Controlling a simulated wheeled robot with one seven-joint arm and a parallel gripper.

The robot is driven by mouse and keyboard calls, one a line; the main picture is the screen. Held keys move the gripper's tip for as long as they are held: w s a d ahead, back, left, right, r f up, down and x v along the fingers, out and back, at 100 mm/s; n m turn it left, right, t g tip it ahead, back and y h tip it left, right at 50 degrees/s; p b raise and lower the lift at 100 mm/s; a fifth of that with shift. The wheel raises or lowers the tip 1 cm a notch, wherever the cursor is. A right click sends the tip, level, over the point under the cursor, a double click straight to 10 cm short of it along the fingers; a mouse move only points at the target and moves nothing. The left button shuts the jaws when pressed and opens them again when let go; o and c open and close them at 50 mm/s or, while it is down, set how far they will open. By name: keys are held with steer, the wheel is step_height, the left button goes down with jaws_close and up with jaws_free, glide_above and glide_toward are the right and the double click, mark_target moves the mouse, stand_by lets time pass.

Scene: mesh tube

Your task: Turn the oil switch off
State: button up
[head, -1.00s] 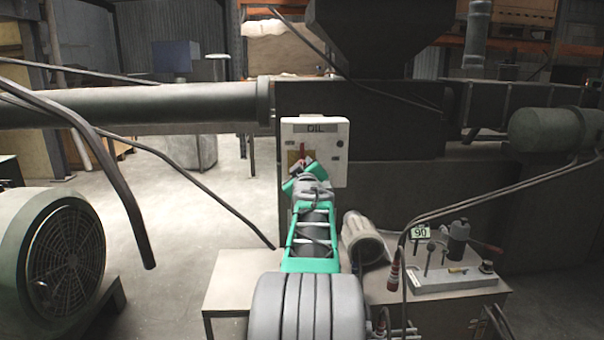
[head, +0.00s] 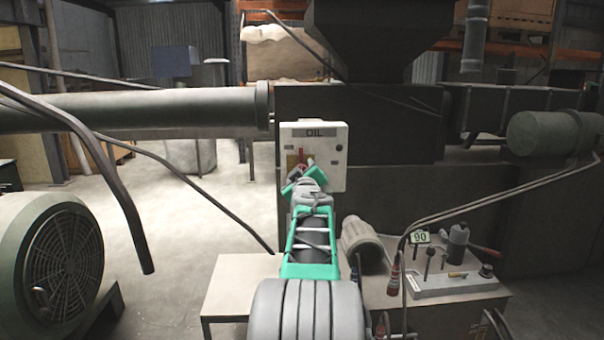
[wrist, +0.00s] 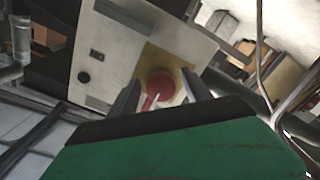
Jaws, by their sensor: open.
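The oil switch box (head: 330,140) is a white panel labelled OIL, on the front of the dark machine. It also fills the upper middle of the wrist view (wrist: 120,58), tilted. Its red rotary switch (wrist: 160,88) sits on a yellow plate (wrist: 180,62). In the head view only a bit of the red handle (head: 301,156) shows above my gripper. My gripper (wrist: 162,98) is open, with one finger on each side of the red switch in the wrist view. I cannot tell whether the fingers touch it.
A light table (head: 240,275) stands below the box. A control block with levers (head: 455,278) and a cylinder (head: 362,240) are at the right. A large fan motor (head: 60,265) is at the left. Cables (head: 200,190) hang across the left side.

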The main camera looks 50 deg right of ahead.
steer(key=v, duration=0.8)
